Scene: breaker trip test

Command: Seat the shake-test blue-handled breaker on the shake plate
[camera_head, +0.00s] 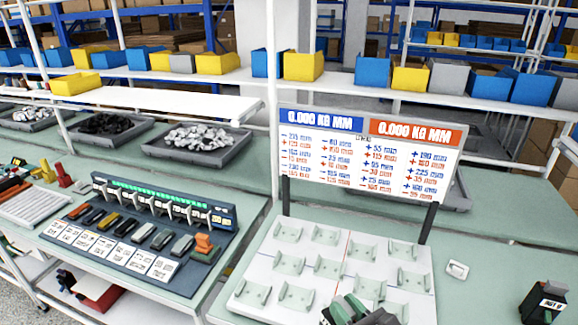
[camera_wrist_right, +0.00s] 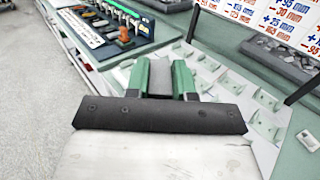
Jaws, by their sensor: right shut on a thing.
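My right gripper (camera_head: 356,308) shows at the bottom edge of the head view, over the near edge of a white plate (camera_head: 272,279) with several pale cradles. In the right wrist view its green fingers (camera_wrist_right: 159,80) are shut on a grey block (camera_wrist_right: 160,78). No blue handle shows on this block, and most of it is hidden by the gripper. I cannot tell whether it touches the plate. The cradles that show look empty. I cannot tell whether this plate is the shake plate. My left gripper is not in view.
A dark board (camera_head: 190,245) with several coloured-handled pieces and white cards stands on the left table. A number sign (camera_head: 366,155) on black posts rises behind the plate. A black device (camera_head: 543,304) stands at the lower right. Grey trays (camera_head: 198,148) lie behind.

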